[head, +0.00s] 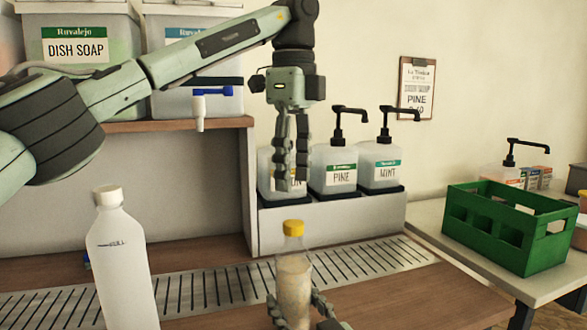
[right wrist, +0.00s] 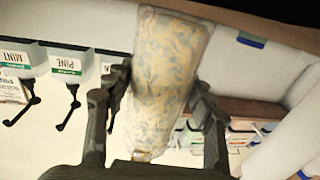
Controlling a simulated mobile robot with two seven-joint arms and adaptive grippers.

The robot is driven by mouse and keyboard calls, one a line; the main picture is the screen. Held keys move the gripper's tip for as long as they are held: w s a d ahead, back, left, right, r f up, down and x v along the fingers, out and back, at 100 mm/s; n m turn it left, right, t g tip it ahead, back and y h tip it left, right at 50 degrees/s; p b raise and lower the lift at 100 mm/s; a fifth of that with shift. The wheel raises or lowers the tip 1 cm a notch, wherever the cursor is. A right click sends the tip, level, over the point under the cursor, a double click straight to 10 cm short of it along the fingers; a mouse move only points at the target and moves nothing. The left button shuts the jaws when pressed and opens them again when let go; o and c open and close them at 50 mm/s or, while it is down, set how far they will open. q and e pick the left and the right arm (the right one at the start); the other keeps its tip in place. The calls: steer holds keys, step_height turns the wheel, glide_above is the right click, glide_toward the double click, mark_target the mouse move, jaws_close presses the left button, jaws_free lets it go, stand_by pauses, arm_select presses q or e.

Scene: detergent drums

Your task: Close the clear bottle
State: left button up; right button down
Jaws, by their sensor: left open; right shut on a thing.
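The clear bottle (head: 294,275) stands upright at the lower middle of the head view, with pale beige contents. A yellow cap (head: 293,228) sits on its neck; I cannot tell how tight it is. My right gripper (head: 302,308) is shut on the lower part of the bottle, one finger on each side. In the right wrist view the bottle (right wrist: 165,65) fills the space between the fingers of the right gripper (right wrist: 160,88). My left gripper (head: 292,172) points down above the cap, open, empty and apart from it.
A white bottle (head: 122,265) with a white cap stands at left. Behind are pump bottles, including PINE (head: 340,168) and MINT (head: 380,165), and a DISH SOAP drum (head: 77,30) on a shelf. A slotted drain grate (head: 200,290) crosses the counter. A green crate (head: 505,225) sits at right.

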mark_target(294, 223)
arm_select(q)
steer(key=shift+f, duration=4.05)
steer(key=shift+c, duration=0.5)
